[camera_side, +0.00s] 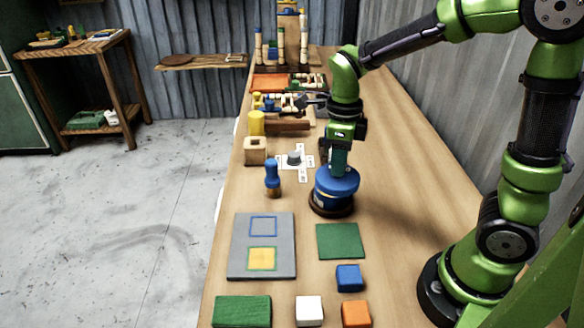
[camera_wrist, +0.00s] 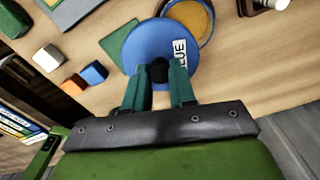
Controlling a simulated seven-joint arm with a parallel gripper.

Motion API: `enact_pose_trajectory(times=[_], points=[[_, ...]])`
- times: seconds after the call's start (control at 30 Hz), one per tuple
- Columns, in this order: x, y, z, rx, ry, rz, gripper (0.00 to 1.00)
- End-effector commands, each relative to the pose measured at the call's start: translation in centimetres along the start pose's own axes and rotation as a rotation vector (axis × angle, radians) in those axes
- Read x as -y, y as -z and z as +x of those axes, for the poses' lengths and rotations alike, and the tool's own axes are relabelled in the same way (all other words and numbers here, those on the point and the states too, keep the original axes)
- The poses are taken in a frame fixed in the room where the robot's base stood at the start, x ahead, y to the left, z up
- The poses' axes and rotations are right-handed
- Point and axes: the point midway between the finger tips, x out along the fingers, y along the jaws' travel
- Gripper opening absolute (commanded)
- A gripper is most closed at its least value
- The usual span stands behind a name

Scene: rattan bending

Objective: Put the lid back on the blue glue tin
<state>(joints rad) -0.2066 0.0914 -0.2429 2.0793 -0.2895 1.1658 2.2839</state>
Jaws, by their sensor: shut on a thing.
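The blue lid (camera_wrist: 150,42) has a pale label reading GLUE and a black knob (camera_wrist: 158,70). My gripper (camera_wrist: 160,84) is shut on the knob, with one teal finger on each side. In the side view my gripper (camera_side: 339,166) points down and the lid (camera_side: 338,181) is level or nearly so over the blue glue tin (camera_side: 322,197). In the wrist view, part of the tin's ochre inside and blue rim (camera_wrist: 209,20) shows past the lid's edge. The lid hides the rest. I cannot tell whether lid and tin touch.
A brown round base (camera_side: 331,210) lies under the tin. Left are a blue peg-shaped tool (camera_side: 272,178) and a grey knobbed piece (camera_side: 294,158) on a white cross. A green mat (camera_side: 339,241), a grey board (camera_side: 237,262) and coloured blocks lie in front. Bench is clear to the right.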

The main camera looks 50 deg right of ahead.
Motion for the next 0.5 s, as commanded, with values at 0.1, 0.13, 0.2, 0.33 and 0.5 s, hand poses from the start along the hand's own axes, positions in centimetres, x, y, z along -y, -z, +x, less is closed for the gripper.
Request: enact_pose_trajectory(times=[0.1,0.13,0.2,0.33,0.5], points=[[3.0,-0.8,-0.7,0.005,0.01,0.128,0.0],[3.5,-0.9,-0.9,0.006,0.011,0.152,0.0],[4.3,-1.1,-1.3,0.014,0.014,0.194,0.0],[4.5,-1.2,-1.3,0.017,0.009,0.229,0.0],[4.4,-1.2,0.1,0.014,0.008,0.227,0.0]])
